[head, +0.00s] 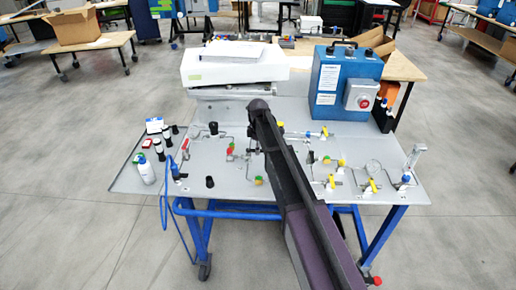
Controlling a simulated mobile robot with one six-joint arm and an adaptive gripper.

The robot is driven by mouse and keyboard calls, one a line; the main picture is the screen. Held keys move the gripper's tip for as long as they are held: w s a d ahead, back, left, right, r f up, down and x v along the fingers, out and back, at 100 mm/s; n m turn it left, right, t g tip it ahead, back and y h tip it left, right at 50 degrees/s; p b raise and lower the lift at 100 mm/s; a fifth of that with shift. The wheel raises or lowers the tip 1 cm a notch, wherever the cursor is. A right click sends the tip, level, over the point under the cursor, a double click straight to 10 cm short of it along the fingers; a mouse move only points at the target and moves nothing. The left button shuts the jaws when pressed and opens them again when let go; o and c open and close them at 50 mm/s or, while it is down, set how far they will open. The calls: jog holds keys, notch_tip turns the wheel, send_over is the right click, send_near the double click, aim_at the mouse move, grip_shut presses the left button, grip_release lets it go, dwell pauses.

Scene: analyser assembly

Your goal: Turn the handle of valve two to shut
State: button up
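A grey panel table (300,190) carries several small valves on thin metal tubing. Valves with yellow handles stand on the right half, among them one at the back (325,132), one at the front (331,183) and one further right (372,186). A valve with a red handle (230,149) is left of my arm, and one with a blue handle (405,179) is at the right edge. I cannot read which is valve two, nor tell handle positions. My arm reaches over the middle of the table. It hides part of the panel, and I cannot make out my gripper.
A blue box with a red button (345,85) stands at the back right, and a white instrument (234,66) at the back left. A white bottle (146,170) and several dark-capped vials (160,148) stand on the left. A blue hose (163,215) hangs off the front left.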

jog(key=shift+s+m, duration=0.1)
jog(key=shift+m, duration=0.3)
